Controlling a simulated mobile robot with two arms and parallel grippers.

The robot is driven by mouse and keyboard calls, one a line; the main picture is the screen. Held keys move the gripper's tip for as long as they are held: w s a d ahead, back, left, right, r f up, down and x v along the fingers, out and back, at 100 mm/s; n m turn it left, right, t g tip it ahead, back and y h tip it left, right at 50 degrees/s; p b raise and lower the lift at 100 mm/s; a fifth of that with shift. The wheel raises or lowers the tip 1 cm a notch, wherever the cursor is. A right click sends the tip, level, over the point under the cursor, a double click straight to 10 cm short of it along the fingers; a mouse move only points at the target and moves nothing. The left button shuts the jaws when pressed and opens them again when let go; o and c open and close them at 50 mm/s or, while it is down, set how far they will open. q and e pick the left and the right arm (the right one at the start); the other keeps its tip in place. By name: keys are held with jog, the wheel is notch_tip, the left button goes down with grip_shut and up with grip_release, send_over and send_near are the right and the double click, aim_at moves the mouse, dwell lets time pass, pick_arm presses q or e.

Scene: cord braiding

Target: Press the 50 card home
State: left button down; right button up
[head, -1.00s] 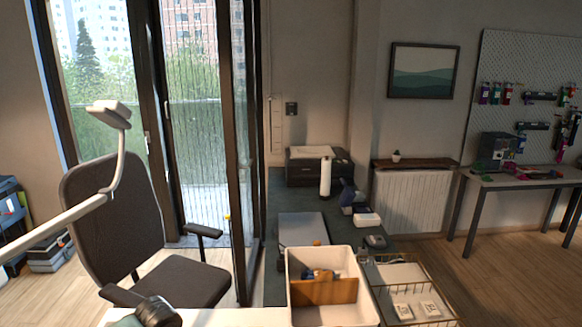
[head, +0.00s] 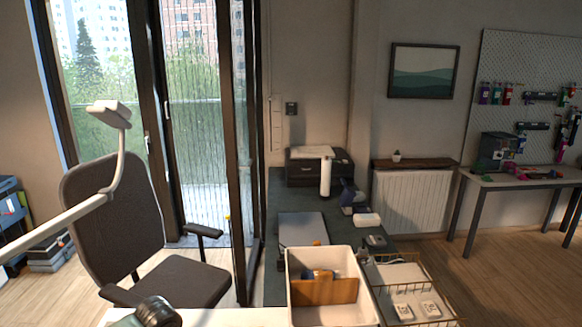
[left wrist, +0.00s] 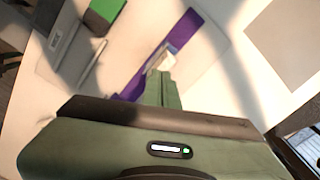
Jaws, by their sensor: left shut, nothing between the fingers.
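In the left wrist view my left gripper (left wrist: 160,88) has its green fingers shut. Its tips are by a purple strip (left wrist: 182,32) that lies across a white surface. A small pale piece (left wrist: 169,62) shows at the fingertips against the strip. It may be a card, but no number can be read on it, and I cannot tell whether it is seated or whether the fingers touch it.
A green block (left wrist: 105,12) and a pale slim rod (left wrist: 93,61) lie left of the strip. In the head view a white box (head: 340,257) with a wooden divider stands beside a wire basket (head: 441,288). An office chair (head: 112,220) stands left.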

pick_arm(q)
jog(key=shift+f+b, duration=0.5)
jog(key=shift+f, duration=0.8)
jog(key=shift+r, duration=0.1)
dwell(0.4)
notch_tip(320, 180, up, 8)
jog(key=p, duration=0.9)
dwell(0.3)
